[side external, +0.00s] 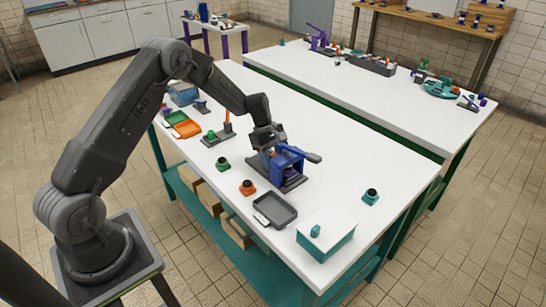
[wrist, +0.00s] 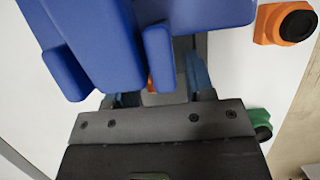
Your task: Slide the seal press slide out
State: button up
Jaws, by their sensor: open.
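The seal press (side external: 288,160) is a blue frame on a dark base plate, with a grey handle sticking out to the right. In the wrist view its blue body (wrist: 95,40) fills the upper left and middle, close ahead of my gripper. My gripper (side external: 268,142) is at the press's left side in the side view. It is open, with its fingers (wrist: 163,85) apart near the blue body. A bit of orange shows between the fingers. The slide itself is mostly hidden by the press body and gripper, and I cannot tell whether the fingers touch it.
An orange piece with a black top (side external: 248,187) and a green one (side external: 222,164) stand to the press's left. A grey tray (side external: 275,209) and a teal-sided white box (side external: 326,235) are nearer the front. A teal piece (side external: 371,196) stands right. White tabletop is clear between them.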

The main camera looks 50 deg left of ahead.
grip_shut()
dwell(0.3)
jog(key=a, duration=1)
jog(key=shift+c, duration=1.6)
grip_release()
jog(key=shift+a, duration=0.15)
jog(key=o, duration=0.3)
jog(key=v, duration=1.3)
jog(key=shift+r, duration=0.4)
